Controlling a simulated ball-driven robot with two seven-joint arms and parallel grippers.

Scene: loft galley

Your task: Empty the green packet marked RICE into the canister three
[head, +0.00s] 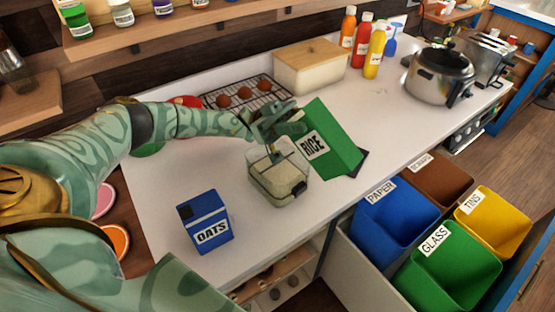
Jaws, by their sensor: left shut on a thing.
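The green packet marked RICE (335,140) is tilted beside and partly above the clear canister (279,186). My left gripper (277,126) is shut on the packet at its left side, just behind the canister. The canister stands upright and open on the white counter, with pale contents inside. I see no number on it, and I cannot tell whether grains are falling from the packet. My right gripper is not in view.
A blue OATS packet (206,222) stands left of the canister. Behind are a rack with eggs (244,95), a lidded box (308,70), bottles (362,42) and a pot (438,78). Sorting bins (448,270) lie beyond the counter's front edge. The right counter is fairly clear.

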